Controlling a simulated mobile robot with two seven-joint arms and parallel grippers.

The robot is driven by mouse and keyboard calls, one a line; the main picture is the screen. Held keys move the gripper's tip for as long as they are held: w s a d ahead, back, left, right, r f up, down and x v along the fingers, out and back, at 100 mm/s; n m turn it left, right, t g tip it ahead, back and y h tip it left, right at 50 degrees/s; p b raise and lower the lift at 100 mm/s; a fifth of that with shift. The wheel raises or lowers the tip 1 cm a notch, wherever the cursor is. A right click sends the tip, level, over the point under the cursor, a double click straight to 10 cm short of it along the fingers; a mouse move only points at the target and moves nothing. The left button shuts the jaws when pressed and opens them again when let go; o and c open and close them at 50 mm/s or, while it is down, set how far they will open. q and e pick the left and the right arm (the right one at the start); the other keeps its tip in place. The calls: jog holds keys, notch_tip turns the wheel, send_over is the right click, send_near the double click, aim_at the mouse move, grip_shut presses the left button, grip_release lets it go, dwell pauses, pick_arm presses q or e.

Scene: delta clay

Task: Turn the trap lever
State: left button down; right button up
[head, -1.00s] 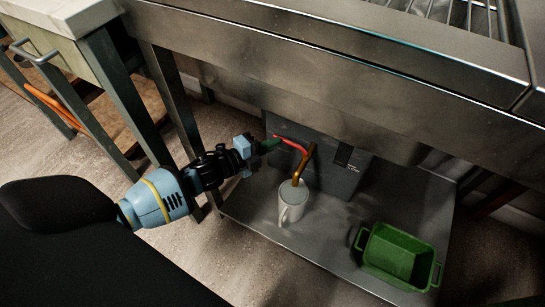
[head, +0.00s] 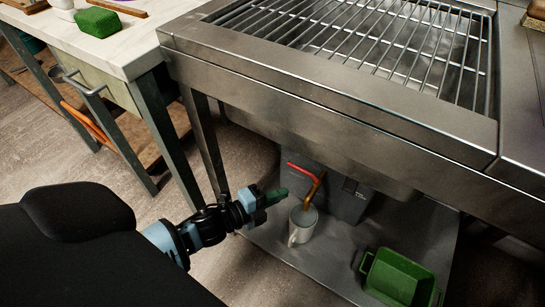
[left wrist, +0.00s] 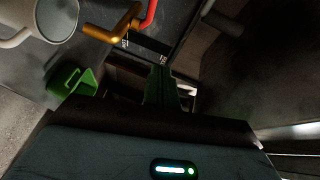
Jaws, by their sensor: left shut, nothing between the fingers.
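The red trap lever (head: 302,170) sticks out to the left from the top of a brass pipe (head: 314,190) on a grey box (head: 345,198) under the steel counter. My left gripper (head: 277,196) is shut and empty, with its dark green fingers to the left of the pipe and below the lever's free end in the picture, apart from it. In the left wrist view, the red lever (left wrist: 150,13) and brass pipe (left wrist: 112,30) are at the top, beyond the shut fingers (left wrist: 160,85). The lever is partly cut off there. My right gripper is not in view.
A white mug (head: 302,224) stands under the pipe on the steel shelf (head: 335,258). A green tub (head: 398,277) stands on the shelf's right. The counter front (head: 330,112) overhangs the box. A table (head: 120,58) is at the left.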

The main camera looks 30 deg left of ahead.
pick_arm(q)
jog(key=shift+s+d+r+p, duration=0.15)
jog(key=shift+s+d, duration=0.15)
jog(key=shift+s, duration=0.45)
jog(key=shift+s+d+p, duration=0.15)
jog(key=shift+s+d, duration=0.15)
jog(key=shift+s, duration=0.4)
jog(key=shift+s+d+r+p, duration=0.15)
jog(key=shift+s+d, duration=0.15)
jog(key=shift+s, duration=0.45)
jog(key=shift+f, duration=0.1)
